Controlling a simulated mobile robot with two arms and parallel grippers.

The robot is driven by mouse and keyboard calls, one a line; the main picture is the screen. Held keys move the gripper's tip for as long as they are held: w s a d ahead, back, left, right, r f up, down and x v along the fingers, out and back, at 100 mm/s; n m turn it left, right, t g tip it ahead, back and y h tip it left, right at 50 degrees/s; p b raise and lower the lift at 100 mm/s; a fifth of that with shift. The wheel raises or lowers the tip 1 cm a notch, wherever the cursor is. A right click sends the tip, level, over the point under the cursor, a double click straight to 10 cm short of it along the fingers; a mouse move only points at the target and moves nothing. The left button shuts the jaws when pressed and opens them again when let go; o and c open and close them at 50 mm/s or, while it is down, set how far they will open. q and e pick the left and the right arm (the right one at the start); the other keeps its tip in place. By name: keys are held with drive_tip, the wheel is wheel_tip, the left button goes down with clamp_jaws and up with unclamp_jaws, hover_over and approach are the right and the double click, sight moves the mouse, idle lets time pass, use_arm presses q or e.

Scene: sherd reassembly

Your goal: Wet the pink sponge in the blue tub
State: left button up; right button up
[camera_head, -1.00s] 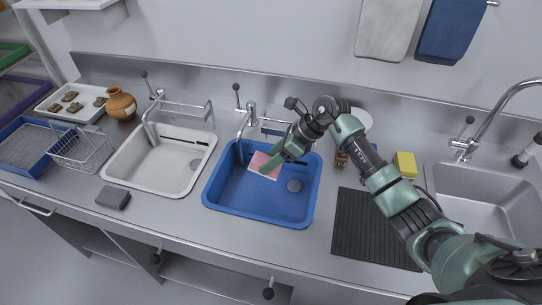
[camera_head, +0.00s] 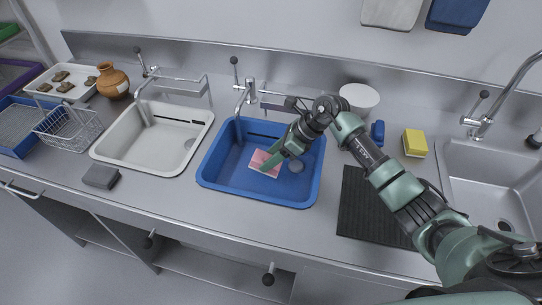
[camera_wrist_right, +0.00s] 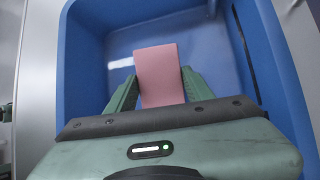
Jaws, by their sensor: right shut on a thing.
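The pink sponge (camera_head: 262,164) is inside the blue tub (camera_head: 213,172), near its middle. My right gripper (camera_head: 272,163) reaches in from the right and is shut on the sponge. In the right wrist view the sponge (camera_wrist_right: 160,75) sticks out from between the two green fingers of the gripper (camera_wrist_right: 160,88), with the blue tub (camera_wrist_right: 85,50) around it. Whether the sponge touches the tub's floor or any water I cannot tell. My left gripper is not in view.
A chrome tap (camera_head: 248,92) stands behind the tub. A white basin (camera_head: 125,150) is to the left, with a grey sponge (camera_head: 101,176) in front. A dark ribbed mat (camera_head: 365,212), a yellow sponge (camera_head: 415,142) and a steel sink (camera_head: 485,165) are to the right.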

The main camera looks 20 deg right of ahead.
drive_tip(key=shift+r, duration=0.1)
idle(0.5)
wheel_tip(320, 180, up, 9)
drive_tip(key=p, duration=0.5)
drive_tip(key=shift+r+p, duration=0.15)
drive_tip(key=shift+p, duration=0.25)
drive_tip(key=shift+r+p, duration=0.35)
drive_tip(key=shift+r, duration=0.4)
drive_tip(key=shift+r, duration=0.1)
idle(1.4)
wheel_tip(320, 180, up, 4)
drive_tip(key=shift+f+p, duration=0.1)
drive_tip(key=shift+p, duration=0.9)
